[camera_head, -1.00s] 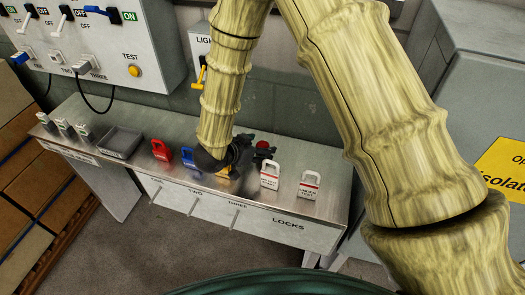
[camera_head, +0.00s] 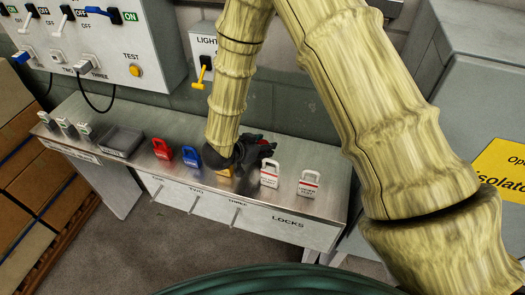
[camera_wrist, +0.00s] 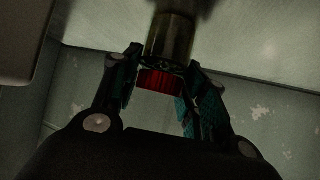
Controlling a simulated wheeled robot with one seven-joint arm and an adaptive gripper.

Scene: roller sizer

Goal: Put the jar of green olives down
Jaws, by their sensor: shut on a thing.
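The jar of green olives (camera_wrist: 170,38) shows in the wrist view as a dark olive-brown cylinder with a red lid (camera_wrist: 160,80). My gripper (camera_wrist: 165,62) is shut on it, one finger on each side near the lid. In the head view my gripper (camera_head: 254,150) is a dark shape low over the back right of the steel bench (camera_head: 120,165). Only a bit of red shows there, and the rest of the jar is hidden. I cannot tell whether the jar touches the bench.
A yellow block (camera_head: 225,173) is partly hidden by my arm. A grey tray (camera_head: 121,141) is at left. The wall is close behind.

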